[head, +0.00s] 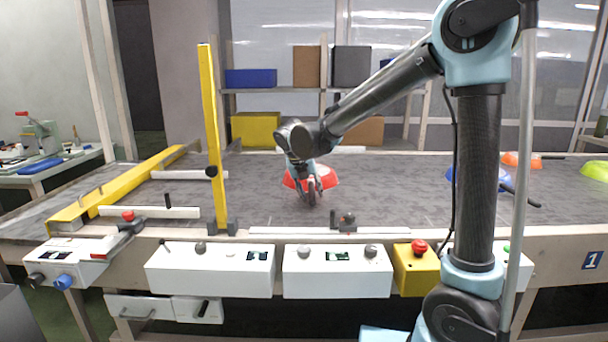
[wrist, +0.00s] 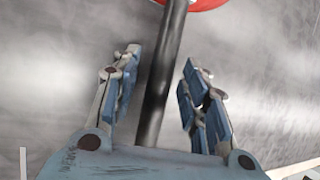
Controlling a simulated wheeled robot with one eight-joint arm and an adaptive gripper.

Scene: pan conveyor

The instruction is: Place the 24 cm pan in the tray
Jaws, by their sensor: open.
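A red pan (head: 325,177) lies on the grey conveyor belt, partly hidden behind my gripper (head: 310,195). In the wrist view the red pan's edge (wrist: 196,4) shows at the top. Its black handle (wrist: 160,95) runs down between the two fingers of my gripper (wrist: 160,78). The fingers are open, with a gap on each side of the handle. A blue pan (head: 464,176), an orange pan (head: 517,159) and a yellow-green pan (head: 596,170) lie farther right on the belt. I cannot tell which pan is 24 cm. No tray is clearly visible.
A yellow upright post (head: 213,140) and a yellow guide rail (head: 120,190) stand left on the belt. White control boxes (head: 336,272) and a yellow box with a red button (head: 416,268) line the front edge. Shelves with boxes (head: 306,66) stand behind. The belt between post and red pan is clear.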

